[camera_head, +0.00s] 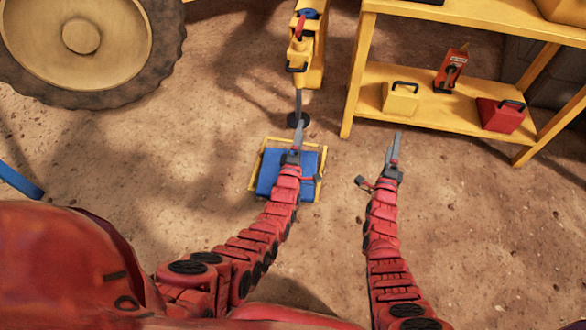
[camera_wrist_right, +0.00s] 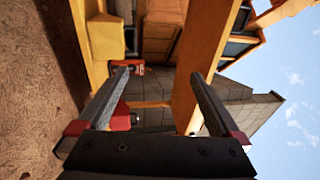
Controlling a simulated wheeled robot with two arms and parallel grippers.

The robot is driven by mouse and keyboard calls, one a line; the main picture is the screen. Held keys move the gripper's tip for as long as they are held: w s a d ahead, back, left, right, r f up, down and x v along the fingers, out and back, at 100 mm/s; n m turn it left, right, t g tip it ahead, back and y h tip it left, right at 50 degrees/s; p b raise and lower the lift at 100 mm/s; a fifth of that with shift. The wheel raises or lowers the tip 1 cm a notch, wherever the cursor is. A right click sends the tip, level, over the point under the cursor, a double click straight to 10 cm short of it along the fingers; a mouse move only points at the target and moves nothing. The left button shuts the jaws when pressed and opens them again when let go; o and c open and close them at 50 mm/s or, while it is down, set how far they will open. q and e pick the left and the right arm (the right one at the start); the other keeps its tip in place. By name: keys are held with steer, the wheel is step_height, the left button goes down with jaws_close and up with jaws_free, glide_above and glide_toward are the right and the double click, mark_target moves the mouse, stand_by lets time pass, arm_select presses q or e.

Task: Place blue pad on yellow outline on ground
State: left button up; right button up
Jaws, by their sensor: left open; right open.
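The blue pad (camera_head: 267,178) lies on the ground within the yellow outline (camera_head: 252,172), which shows along its left, top and right sides. Part of the pad is hidden under my left arm. My left gripper (camera_head: 299,125) is above the pad's far edge in the head view, open, with nothing seen between its fingers. My right gripper (camera_head: 394,148) is to the right of the pad, open and empty. Its two fingers also show spread apart in the right wrist view (camera_wrist_right: 165,85).
A yellow shelf (camera_head: 435,110) at the upper right carries a yellow box (camera_head: 400,99), a red box (camera_head: 501,115) and a red device (camera_head: 451,71). A yellow post (camera_head: 313,55) stands beyond the pad. A large wheel (camera_head: 85,40) is at upper left. Ground right of my right arm is clear.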

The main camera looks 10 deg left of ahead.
steer(key=s+a+f, duration=0.1)
steer(key=s, duration=0.9)
steer(key=shift+s+a+f, duration=0.35)
steer(key=shift+a, duration=0.05)
